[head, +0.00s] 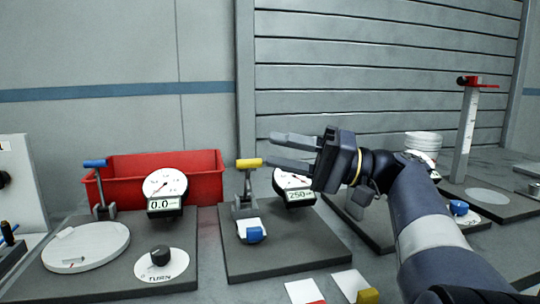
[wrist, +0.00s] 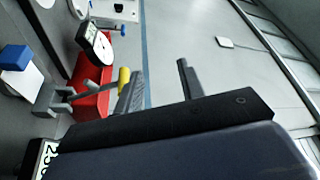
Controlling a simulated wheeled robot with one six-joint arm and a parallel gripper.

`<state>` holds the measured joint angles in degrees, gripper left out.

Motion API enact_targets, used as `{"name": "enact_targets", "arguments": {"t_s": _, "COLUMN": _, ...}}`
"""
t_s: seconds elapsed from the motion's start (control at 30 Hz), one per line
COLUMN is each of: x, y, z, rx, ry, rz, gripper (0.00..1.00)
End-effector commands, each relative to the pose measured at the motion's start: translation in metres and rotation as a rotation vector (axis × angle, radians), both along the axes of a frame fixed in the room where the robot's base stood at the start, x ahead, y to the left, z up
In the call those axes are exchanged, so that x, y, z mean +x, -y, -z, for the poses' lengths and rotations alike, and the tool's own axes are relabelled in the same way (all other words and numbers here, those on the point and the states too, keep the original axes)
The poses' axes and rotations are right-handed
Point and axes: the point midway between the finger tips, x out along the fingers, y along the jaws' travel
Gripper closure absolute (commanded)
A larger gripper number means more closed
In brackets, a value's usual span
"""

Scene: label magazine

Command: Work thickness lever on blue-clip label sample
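The thickness lever has a yellow handle (head: 249,162) on a grey upright and stands raised on the middle base plate (head: 285,262). A white label sample with a blue clip (head: 254,234) lies at the lever's foot. The blue clip also shows at the left of the wrist view (wrist: 15,57). My gripper (head: 270,149) is open and empty, just right of the yellow handle. In the wrist view the handle (wrist: 123,80) appears beside the left finger, outside the gap; I cannot tell whether they touch. A dial gauge (head: 293,186) reading about 250 is partly hidden by my gripper.
On the left plate are a blue-handled lever (head: 96,163), a gauge reading 0.0 (head: 165,190), a round disc (head: 86,246) and a black knob (head: 160,256). A red bin (head: 212,165) stands behind. Samples with red (head: 303,291) and yellow (head: 367,296) clips lie in front.

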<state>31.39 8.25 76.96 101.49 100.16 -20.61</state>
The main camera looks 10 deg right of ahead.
Motion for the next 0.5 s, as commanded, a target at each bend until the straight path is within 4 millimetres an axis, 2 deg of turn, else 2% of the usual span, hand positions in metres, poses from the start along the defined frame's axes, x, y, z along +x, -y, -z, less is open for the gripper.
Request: {"name": "enact_targets", "arguments": {"t_s": 0.5, "x": -0.011, "y": 0.034, "z": 0.007, "rx": 0.003, "ry": -0.012, "rz": 0.002, "gripper": 0.62}}
